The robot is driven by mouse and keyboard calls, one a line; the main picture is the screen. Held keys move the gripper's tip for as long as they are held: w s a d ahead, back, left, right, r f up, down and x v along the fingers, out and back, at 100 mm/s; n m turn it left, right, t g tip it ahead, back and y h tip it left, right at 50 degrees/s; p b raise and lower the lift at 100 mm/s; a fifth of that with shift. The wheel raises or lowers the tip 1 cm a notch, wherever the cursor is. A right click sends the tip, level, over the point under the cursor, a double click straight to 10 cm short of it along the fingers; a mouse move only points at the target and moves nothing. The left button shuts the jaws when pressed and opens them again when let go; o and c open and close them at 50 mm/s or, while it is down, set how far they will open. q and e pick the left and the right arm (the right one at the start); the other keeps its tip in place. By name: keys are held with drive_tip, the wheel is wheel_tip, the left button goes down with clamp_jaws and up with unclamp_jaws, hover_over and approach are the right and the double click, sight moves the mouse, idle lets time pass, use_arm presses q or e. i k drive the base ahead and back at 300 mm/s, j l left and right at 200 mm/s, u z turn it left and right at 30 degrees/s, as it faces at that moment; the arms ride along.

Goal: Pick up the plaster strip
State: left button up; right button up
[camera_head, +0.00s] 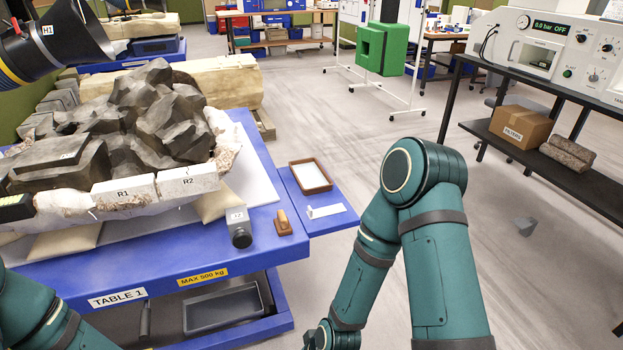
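A small white strip (325,211), which looks like the plaster strip, lies on the blue side shelf (345,222) at the right of the blue table (265,225). It lies just in front of a brown-rimmed tray (296,180) with a pale inside. Nothing holds the strip. My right arm rises at the lower middle, to the right of the shelf, and bends back down; its gripper is outside the picture. Only a part of my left arm shows at the bottom left corner, and its gripper is out of view.
A large dark fossil block (160,110) in a pale jacket fills the table, with white blocks R1 (124,190) and R2 (188,180). A grey device (240,232) and a brown wooden piece (283,222) stand near the strip. A black hose nozzle (75,35) hangs upper left.

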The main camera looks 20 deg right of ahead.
sight(313, 214)
drive_tip(key=l+u, duration=0.1)
drive_tip(key=u, duration=0.75)
drive_tip(key=l+u, duration=0.85)
drive_tip(key=k+l+u, duration=0.15)
drive_tip(key=l, duration=0.15)
drive_tip(key=l+u, duration=0.15)
drive_tip(key=l, duration=0.15)
drive_tip(key=k+l+u, duration=0.1)
drive_tip(key=l, duration=0.2)
drive_tip(key=k+l, duration=0.15)
drive_tip(key=l, duration=0.15)
drive_tip(key=k+l+u, duration=0.1)
drive_tip(key=l, duration=0.2)
drive_tip(key=k+l, duration=0.15)
drive_tip(key=l, duration=0.15)
